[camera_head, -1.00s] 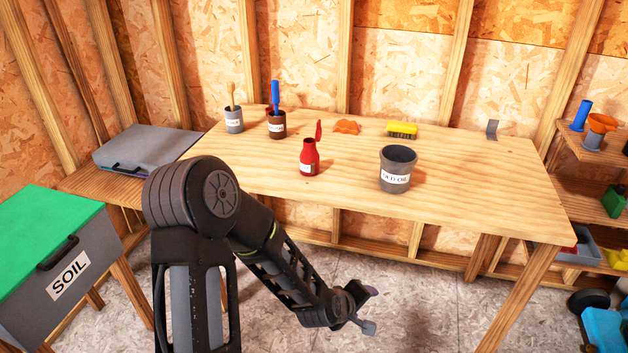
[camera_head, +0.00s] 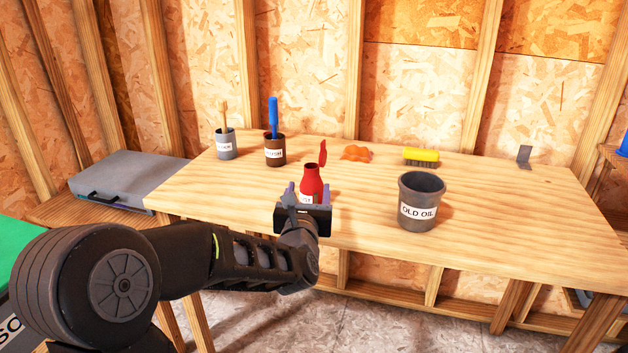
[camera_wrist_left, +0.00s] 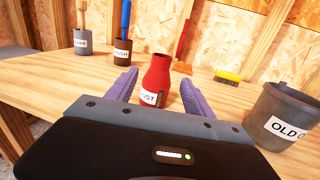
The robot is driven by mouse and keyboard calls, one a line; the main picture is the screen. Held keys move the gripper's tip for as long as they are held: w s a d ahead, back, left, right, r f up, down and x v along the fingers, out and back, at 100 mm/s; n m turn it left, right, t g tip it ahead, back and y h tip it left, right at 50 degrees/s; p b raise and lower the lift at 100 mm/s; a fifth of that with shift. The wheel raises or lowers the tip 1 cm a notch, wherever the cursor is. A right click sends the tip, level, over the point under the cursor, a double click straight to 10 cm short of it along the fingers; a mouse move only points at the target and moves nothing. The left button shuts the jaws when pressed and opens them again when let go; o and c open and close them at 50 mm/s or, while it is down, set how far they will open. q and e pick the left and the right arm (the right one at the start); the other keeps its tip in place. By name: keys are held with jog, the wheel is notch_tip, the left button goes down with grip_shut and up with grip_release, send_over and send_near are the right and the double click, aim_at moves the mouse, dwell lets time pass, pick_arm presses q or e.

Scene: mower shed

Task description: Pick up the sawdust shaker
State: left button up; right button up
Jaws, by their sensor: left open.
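The sawdust shaker (camera_head: 311,180) is a red bottle with a narrow neck and a white label, standing upright on the wooden table. The label, partly hidden, shows "UST" in the wrist view, where the bottle (camera_wrist_left: 156,76) appears between my finger pads. My right gripper is not visible.
A grey "OLD OIL" pot (camera_head: 420,205) stands to the right. A brown cup (camera_head: 274,152) with a blue handle and a grey cup (camera_head: 226,146) stand behind left.

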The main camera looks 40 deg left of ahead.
aim_at(311, 176)
pick_arm(q)
jog(key=shift+w+a+r, duration=0.15)
jog(key=shift+w+a, duration=0.05)
jog(key=shift+w, duration=0.1)
jog(key=shift+s+d, duration=0.1)
jog(key=shift+s, duration=0.05)
jog(key=shift+x, duration=1.35)
jog(key=x, duration=0.5)
jog(key=shift+p, duration=0.4)
jog(key=shift+r, duration=0.1)
jog(key=shift+c, duration=0.2)
